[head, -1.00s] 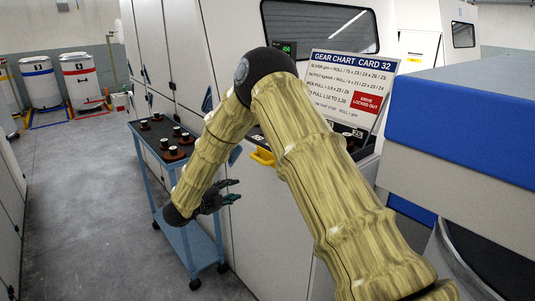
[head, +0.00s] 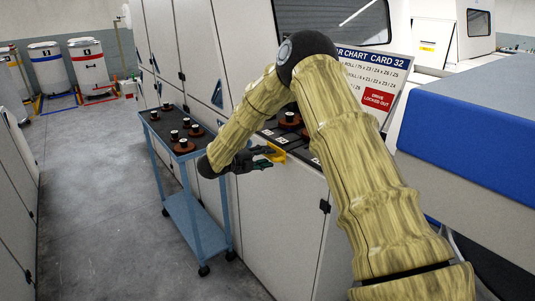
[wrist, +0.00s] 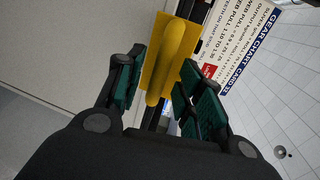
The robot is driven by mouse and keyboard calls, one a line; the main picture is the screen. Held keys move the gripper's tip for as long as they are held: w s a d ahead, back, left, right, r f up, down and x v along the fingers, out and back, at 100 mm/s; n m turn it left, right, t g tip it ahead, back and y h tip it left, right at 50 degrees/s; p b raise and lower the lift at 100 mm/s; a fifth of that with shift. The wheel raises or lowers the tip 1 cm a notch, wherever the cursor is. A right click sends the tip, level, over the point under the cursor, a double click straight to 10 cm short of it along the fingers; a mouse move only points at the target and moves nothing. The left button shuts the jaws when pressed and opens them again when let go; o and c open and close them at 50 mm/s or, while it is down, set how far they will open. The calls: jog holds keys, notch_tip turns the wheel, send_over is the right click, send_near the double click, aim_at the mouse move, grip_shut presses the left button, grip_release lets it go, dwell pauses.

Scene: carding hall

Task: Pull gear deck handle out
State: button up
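The yellow gear deck handle (head: 277,153) sits on the front edge of the dark gear deck (head: 271,132) in the white machine, partly behind my arm. My gripper (head: 263,157) is beside it in the head view. In the wrist view the handle (wrist: 172,58) is a yellow bar on a yellow plate, ahead of and between my fingers. The green-padded fingers of my gripper (wrist: 160,84) are spread, with gaps on both sides of the bar. I cannot tell how deep the bar lies between them.
A blue trolley (head: 187,203) with gears on its dark top stands left of the machine. A gear chart card (head: 374,78) reads "drive locked out". A blue-topped block (head: 480,120) is at right. The grey floor (head: 90,200) at left is clear.

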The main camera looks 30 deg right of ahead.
jog(key=shift+x, duration=0.95)
grip_shut()
jog(key=shift+a, duration=0.1)
